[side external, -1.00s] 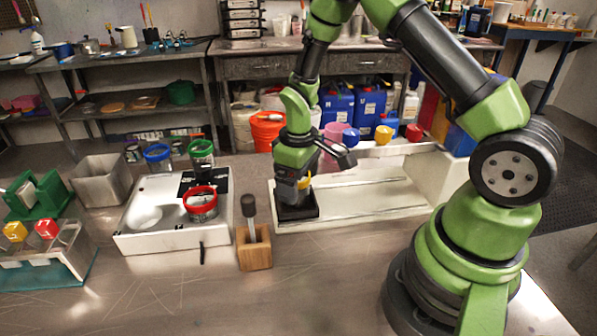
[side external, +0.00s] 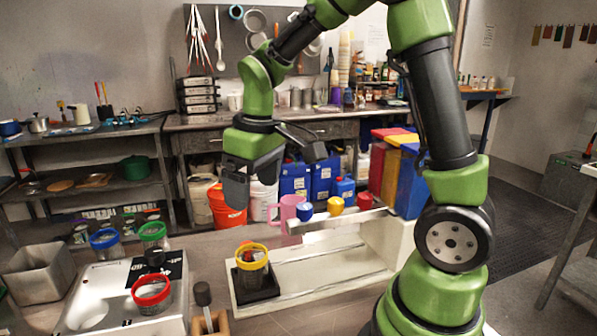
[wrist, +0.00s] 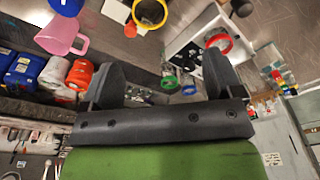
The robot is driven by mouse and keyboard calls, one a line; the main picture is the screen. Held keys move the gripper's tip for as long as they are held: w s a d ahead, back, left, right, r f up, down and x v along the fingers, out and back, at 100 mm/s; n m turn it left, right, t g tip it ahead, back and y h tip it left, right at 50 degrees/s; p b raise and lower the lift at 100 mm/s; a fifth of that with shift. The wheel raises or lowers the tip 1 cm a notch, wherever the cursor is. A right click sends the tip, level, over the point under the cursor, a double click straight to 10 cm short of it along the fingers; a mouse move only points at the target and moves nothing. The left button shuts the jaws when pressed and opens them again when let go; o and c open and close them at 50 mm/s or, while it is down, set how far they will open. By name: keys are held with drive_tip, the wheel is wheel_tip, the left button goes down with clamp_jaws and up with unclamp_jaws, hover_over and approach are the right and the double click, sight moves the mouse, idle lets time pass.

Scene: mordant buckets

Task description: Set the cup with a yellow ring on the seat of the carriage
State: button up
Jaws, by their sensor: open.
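The cup with the yellow ring (side external: 253,263) stands upright on the black square seat (side external: 268,292) of the carriage, at the left end of the white track. Dark contents show inside the cup. My gripper (side external: 251,188) is open and empty, well above the cup and clear of it. In the wrist view the open fingers of my gripper (wrist: 163,64) have nothing between them, and the cup with the yellow ring (wrist: 150,13) shows at the top edge, partly cut off.
A red-ringed cup (side external: 151,294) stands on the white unit (side external: 92,295) at left. Blue-ringed (side external: 106,243) and green-ringed (side external: 153,234) cups stand behind. A pink jug (side external: 288,214) stands behind the track. A wooden block (side external: 221,324) with a dark-headed tool is in front. The track right of the seat is clear.

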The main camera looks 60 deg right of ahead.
drive_tip(key=s+a+r+m+t+y, duration=0.1)
drive_tip(key=s+a+r+m+t, duration=0.1)
drive_tip(key=s, duration=0.5)
drive_tip(key=s+a+r+m+t, duration=0.2)
drive_tip(key=s+a+r+t, duration=0.1)
drive_tip(key=s+r, duration=0.3)
drive_tip(key=shift+s+a+m+t+y, duration=0.3)
drive_tip(key=shift+s+a+t+y, duration=0.1)
drive_tip(key=shift+s+a, duration=0.1)
